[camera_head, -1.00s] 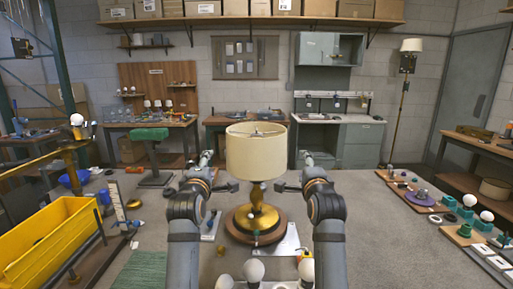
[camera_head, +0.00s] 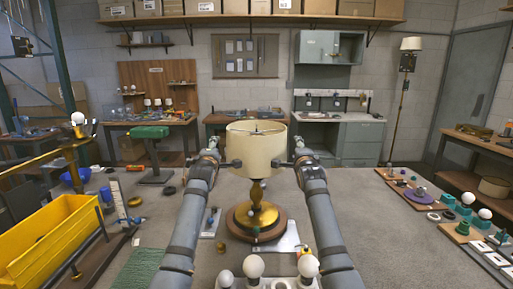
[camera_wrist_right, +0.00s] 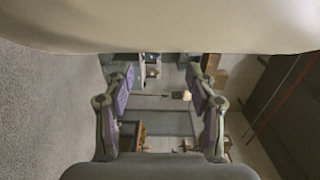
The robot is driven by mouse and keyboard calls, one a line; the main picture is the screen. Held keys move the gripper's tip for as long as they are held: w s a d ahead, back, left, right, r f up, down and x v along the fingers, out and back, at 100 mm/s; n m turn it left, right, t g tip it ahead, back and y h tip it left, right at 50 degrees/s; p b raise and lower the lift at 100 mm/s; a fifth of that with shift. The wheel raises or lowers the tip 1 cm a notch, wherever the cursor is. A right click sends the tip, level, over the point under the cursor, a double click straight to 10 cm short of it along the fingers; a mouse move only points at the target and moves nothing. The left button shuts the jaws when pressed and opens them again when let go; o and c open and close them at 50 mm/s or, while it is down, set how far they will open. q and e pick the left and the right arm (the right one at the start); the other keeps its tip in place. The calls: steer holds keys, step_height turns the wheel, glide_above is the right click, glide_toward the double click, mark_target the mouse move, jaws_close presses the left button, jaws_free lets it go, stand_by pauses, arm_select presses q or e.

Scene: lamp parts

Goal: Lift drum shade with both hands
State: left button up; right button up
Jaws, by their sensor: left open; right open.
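The cream drum shade (camera_head: 256,148) sits upright on a brass lamp stem with a round brass and wood base (camera_head: 254,217) in the middle of the table. My left gripper (camera_head: 232,164) is at the lower left side of the shade, open. My right gripper (camera_head: 283,164) is at the lower right side, open. In the right wrist view the shade (camera_wrist_right: 160,25) fills the top, and the right gripper's spread fingers (camera_wrist_right: 161,90) have nothing between them. I cannot tell whether either gripper touches the shade.
White bulbs (camera_head: 254,267) stand at the near edge of the table. A yellow bin (camera_head: 50,240) is at the left. Several small lamp parts (camera_head: 463,210) lie along the right. A white sheet (camera_head: 289,238) lies beside the base.

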arm_select(q)
steer(key=shift+w+d, duration=0.7)
steer(key=shift+d, duration=0.05)
arm_select(e)
steer(key=shift+w+a, duration=0.7)
steer(key=shift+a, duration=0.1)
arm_select(q)
steer(key=shift+d+r, duration=0.15)
steer(key=shift+d, duration=0.35)
arm_select(e)
steer(key=shift+a+r, duration=0.1)
steer(key=shift+a, duration=0.35)
